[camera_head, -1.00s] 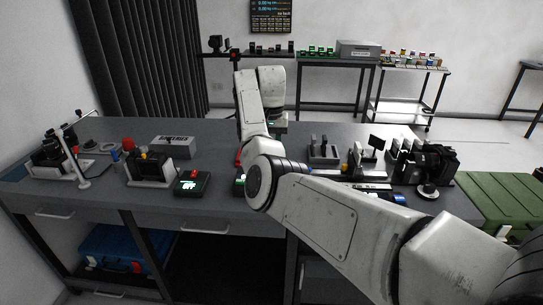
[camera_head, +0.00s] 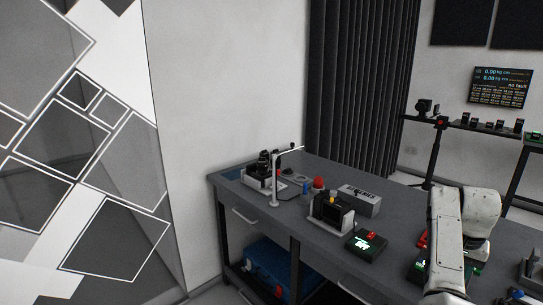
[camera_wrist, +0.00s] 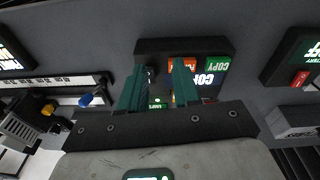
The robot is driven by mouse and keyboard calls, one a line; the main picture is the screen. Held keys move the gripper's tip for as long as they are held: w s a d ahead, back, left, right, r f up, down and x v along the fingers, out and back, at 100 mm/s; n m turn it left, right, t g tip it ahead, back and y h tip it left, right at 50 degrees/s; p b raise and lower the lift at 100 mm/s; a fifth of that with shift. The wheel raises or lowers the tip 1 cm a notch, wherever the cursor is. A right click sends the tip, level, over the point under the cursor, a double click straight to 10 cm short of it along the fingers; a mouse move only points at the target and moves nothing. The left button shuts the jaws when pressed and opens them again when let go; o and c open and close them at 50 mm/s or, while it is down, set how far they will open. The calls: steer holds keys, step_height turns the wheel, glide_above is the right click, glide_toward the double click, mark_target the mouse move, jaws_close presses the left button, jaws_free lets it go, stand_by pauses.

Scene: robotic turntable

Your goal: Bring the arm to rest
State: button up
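My gripper (camera_wrist: 159,68) shows in the wrist view with two green fingers apart and nothing between them. It is over a dark button box (camera_wrist: 215,83) with an orange key and a green COPY key; the left finger hides part of the box. I cannot tell the height above it. In the head view, white links of my arm (camera_head: 462,222) stand at the right, over the grey workbench (camera_head: 300,229). My gripper cannot be made out in that view.
A box with a red button (camera_head: 367,243), a dark device on a stand (camera_head: 330,211), a grey labelled block (camera_head: 360,200) and a slim white post (camera_head: 274,185) stand on the workbench. A blue case (camera_head: 268,262) sits below. A patterned panel (camera_head: 90,150) fills the left.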

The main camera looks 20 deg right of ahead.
steer(key=s+a+f+n+t+h, duration=0.1)
steer(key=s+a+f+n, duration=0.15)
steer(key=a+f, duration=0.45)
steer(key=s+a+f+n+t, duration=0.1)
steer(key=a+f+n, duration=0.3)
steer(key=a, duration=0.7)
steer(key=s+a+n+t+y, duration=0.1)
steer(key=s+a+n, duration=0.3)
steer(key=a, duration=0.5)
steer(key=s+a+n+t+y, duration=0.2)
steer(key=s+a, duration=0.5)
steer(key=a, duration=0.2)
steer(key=s+f+g, duration=0.4)
steer(key=s+f, duration=0.1)
steer(key=s, duration=0.5)
steer(key=shift+s+d+f+m+h, duration=0.3)
steer(key=shift+s+d+f+m, duration=0.05)
steer(key=shift+d+f+m, duration=0.1)
